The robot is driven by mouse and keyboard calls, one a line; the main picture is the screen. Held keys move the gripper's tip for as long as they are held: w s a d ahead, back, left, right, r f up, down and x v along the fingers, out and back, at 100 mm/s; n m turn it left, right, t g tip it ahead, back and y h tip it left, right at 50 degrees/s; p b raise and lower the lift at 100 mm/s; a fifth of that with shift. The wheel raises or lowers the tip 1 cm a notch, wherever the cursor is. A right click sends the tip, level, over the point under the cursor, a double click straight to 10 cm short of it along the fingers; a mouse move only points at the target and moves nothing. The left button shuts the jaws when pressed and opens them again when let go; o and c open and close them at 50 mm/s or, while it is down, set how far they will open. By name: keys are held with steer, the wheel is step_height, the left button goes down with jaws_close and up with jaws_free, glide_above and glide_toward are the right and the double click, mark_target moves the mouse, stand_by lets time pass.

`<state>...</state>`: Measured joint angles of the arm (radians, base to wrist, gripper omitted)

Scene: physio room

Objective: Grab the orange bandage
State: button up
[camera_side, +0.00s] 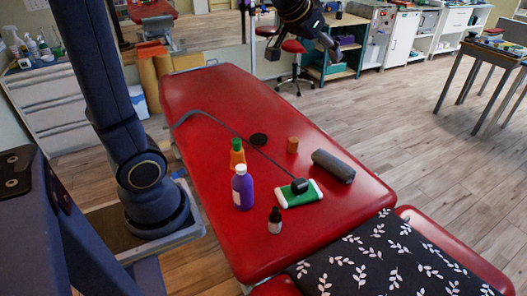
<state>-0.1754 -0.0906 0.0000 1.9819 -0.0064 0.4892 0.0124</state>
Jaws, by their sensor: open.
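The orange bandage (292,145) is a small orange-brown roll standing on the red treatment table (205,93), right of the middle of its top. A black round disc (259,139) lies to its left and a grey roll (333,166) lies to its lower right. Nothing touches the bandage. My gripper (334,48) is at the top of the view, beyond and above the table, well apart from the bandage. It is open and holds nothing that I can see. Its fingers are small and dark here.
Left of and nearer than the bandage stand an orange bottle with a green cap (238,158), a purple bottle (243,190) and a dark dropper bottle (275,222). A green-and-white pack (299,194) lies under a dark object. A leaf-patterned pillow (385,262) covers the near end.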

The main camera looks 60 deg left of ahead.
steer(key=w+a+f+n+g, duration=0.1)
steer(key=w+a+f, duration=0.6)
steer(key=a+f, duration=0.1)
steer(key=n+g, duration=0.3)
steer(key=g, duration=0.1)
glide_above(293, 141)
steer(key=s+d, duration=0.3)
steer(key=s, duration=0.2)
step_height(293, 141, down, 23)
steer(key=shift+y, duration=0.3)
steer(key=x, duration=1.1)
steer(key=shift+w, duration=0.1)
steer(key=shift+x, duration=2.8)
steer(key=shift+w+a, duration=0.1)
steer(key=shift+a, duration=0.05)
steer(key=shift+c, duration=0.2)
steer(key=shift+r, duration=0.1)
steer(key=c, duration=1.2)
